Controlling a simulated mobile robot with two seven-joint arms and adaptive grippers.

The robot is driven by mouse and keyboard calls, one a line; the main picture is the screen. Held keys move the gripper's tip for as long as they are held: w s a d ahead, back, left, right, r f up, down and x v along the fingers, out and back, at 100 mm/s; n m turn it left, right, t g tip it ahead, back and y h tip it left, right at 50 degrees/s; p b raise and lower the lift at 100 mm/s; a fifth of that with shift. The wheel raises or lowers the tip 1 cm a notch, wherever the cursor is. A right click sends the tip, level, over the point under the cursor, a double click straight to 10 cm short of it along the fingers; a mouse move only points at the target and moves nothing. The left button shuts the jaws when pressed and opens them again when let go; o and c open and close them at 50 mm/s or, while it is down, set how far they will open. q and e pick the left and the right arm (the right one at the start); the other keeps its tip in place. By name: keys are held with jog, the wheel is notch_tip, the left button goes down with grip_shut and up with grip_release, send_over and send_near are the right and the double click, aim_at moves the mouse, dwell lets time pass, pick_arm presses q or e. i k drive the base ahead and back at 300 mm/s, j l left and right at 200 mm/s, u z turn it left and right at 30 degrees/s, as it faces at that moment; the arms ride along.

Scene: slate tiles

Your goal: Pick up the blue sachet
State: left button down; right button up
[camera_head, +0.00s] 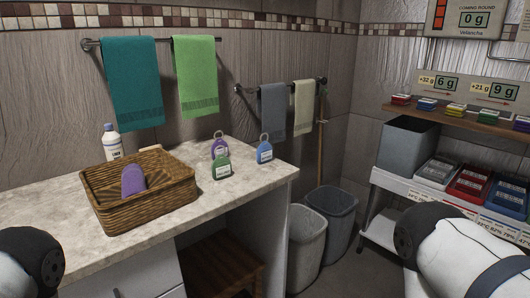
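The blue sachet (264,152), a small upright piece with a white label and a loop at its top, stands on the pale stone counter (150,225) near its right back part. A green sachet (221,167) of the same shape stands to its left and nearer to me. A purple one (218,147) stands behind the green one and is partly hidden by it. Parts of my two arms show at the lower left and lower right edges. Neither of my grippers is in view.
A wicker basket (165,205) holding a purple item (133,181) stands on the counter's left, with a bottle (112,144) behind it. Towels hang above. Two bins (306,238) (336,212) stand right of the counter. Shelves with coloured boxes (473,182) are at the right.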

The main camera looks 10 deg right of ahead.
aim_at(264, 153)
jog(key=i+l+u, duration=0.3)
jog(key=i+l, duration=0.2)
jog(key=l, duration=0.25)
jog(key=i+l+u, duration=0.15)
jog(key=l, duration=0.3)
jog(key=i+j, duration=0.05)
jog(key=i, duration=0.05)
